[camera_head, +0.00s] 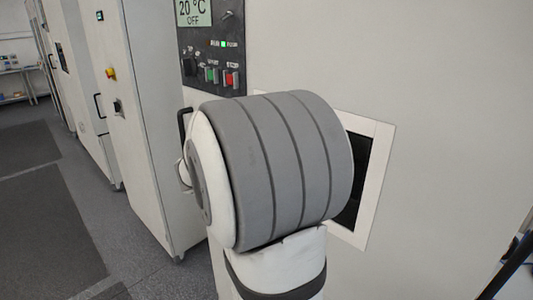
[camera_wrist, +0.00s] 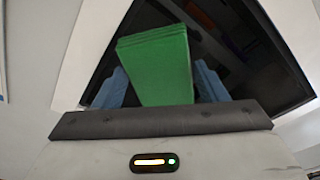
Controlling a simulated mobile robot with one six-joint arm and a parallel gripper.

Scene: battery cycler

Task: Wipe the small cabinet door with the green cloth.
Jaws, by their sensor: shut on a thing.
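The green cloth (camera_wrist: 158,62) is a folded block with layered edges at its top in the wrist view. My gripper (camera_wrist: 164,84) is shut on it, with a blue finger on each side. The cloth stands out in front of the small cabinet door, a dark glossy pane (camera_wrist: 255,55) in a white frame (camera_wrist: 85,50). I cannot tell whether the cloth touches the pane. In the head view, the door's white frame (camera_head: 379,185) shows at the right of my grey arm link, which hides most of the door, my gripper and the cloth.
A control panel (camera_head: 212,45) with a display and green and red buttons sits above left of the door. Tall white cabinets (camera_head: 150,120) with black handles line the left. Dark mats (camera_head: 45,230) lie on the open floor. The white wall (camera_head: 450,100) right of the door is bare.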

